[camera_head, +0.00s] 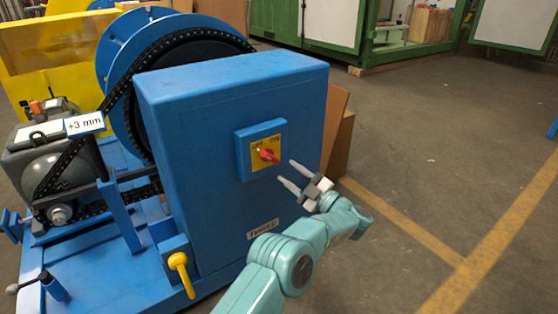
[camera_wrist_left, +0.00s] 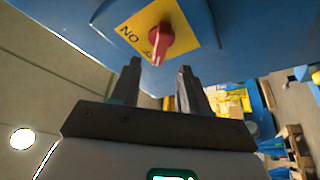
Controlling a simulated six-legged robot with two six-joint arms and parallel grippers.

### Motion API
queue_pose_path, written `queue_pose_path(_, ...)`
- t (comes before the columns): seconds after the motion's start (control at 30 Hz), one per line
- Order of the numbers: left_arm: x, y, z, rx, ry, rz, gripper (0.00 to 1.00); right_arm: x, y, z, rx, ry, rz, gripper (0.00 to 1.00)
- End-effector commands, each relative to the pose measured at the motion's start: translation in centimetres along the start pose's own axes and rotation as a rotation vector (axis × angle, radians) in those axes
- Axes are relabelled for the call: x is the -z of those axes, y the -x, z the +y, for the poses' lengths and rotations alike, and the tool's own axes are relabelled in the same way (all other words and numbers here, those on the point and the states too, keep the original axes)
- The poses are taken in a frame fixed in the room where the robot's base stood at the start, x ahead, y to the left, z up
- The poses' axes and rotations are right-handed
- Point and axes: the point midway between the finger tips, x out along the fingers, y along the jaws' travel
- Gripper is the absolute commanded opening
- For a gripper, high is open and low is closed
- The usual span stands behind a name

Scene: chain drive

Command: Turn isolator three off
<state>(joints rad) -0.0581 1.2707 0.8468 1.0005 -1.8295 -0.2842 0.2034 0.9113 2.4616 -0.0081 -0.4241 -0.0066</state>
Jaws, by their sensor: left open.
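The isolator's red rotary handle (camera_head: 266,155) sits on a yellow plate in a blue switch box (camera_head: 243,160), on the front of the big blue cabinet (camera_head: 200,110). A label reading THREE (camera_head: 262,228) is low on that cabinet. The red handle (camera_wrist_left: 160,40) also shows in the left wrist view, with ON lettered beside it. I cannot tell for certain which mark it points to. My left gripper (camera_head: 286,171) is open just right of and below the handle, fingers pointing toward it, empty and apart from it. My right gripper is out of view.
A large chain wheel (camera_head: 115,50) with a black chain stands behind the cabinet, with a motor (camera_head: 45,165) at left. A yellow lever (camera_head: 180,270) sticks out at the cabinet's lower left. Brown boards (camera_head: 340,130) lean behind it. The floor at right is clear.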

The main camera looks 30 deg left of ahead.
Motion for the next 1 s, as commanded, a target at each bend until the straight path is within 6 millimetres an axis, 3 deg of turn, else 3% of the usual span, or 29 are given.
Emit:
queue_pose_path(0.2,0.1,5.8,0.2,-0.003,0.002,-0.003,0.45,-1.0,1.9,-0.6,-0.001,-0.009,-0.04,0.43)
queue_pose_path(0.4,0.0,9.2,0.1,-0.001,0.002,-0.001,0.45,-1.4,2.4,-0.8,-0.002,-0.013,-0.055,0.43)
queue_pose_path(0.6,0.0,10.2,0.0,0.0,0.001,0.0,0.45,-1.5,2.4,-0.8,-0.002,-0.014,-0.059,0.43)
queue_pose_path(1.0,0.0,10.2,0.0,0.001,0.001,0.0,0.45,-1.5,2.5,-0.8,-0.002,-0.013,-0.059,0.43)
